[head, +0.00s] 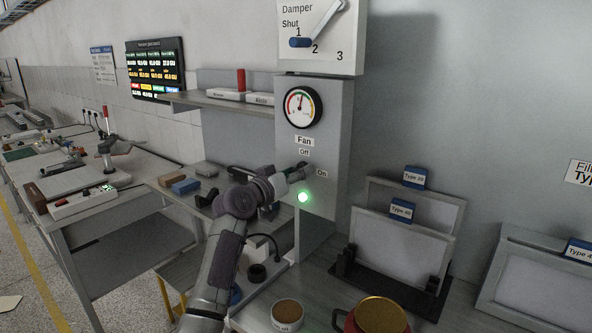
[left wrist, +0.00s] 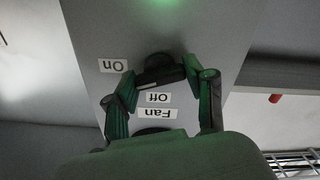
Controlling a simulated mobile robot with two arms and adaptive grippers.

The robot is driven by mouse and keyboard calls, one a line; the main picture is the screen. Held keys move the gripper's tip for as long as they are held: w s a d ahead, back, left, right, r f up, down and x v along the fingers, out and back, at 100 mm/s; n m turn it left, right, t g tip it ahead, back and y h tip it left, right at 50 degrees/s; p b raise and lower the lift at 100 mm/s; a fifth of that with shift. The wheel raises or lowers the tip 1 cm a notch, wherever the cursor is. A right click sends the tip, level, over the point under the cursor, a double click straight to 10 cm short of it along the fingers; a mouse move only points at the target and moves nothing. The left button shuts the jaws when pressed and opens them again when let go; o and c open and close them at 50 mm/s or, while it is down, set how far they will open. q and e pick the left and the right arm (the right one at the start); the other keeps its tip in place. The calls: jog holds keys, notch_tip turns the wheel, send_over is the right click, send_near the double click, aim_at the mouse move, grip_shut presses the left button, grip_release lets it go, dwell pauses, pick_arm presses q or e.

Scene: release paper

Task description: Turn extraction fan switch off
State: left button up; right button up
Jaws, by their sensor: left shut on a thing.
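The fan switch (left wrist: 160,66) is a dark round knob on the grey panel (head: 337,160). Labels "Off" (head: 304,152) and "On" (head: 321,173) stand by it. A green lamp (head: 303,197) is lit below it. My left gripper (head: 297,172) is at the switch and hides most of it in the head view. In the left wrist view, the panel appears upside down and the fingers of my left gripper (left wrist: 160,80) close on the knob from both sides. The pointer's exact setting cannot be told. My right gripper is not in view.
Above are a gauge (head: 302,107) and the damper lever (head: 318,24). Framed filters (head: 403,250) stand on the bench at right. A red pot (head: 380,316) and a tin (head: 287,315) stand in front. A shelf (head: 225,104) juts out left of the panel.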

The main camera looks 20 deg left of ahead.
pick_arm(q)
jog(key=shift+n+p, duration=3.95)
jog(key=shift+n, duration=2.95)
jog(key=o, duration=1.2)
jog(key=shift+c, duration=0.2)
jog(key=shift+s, duration=0.1)
jog(key=v, duration=1.2)
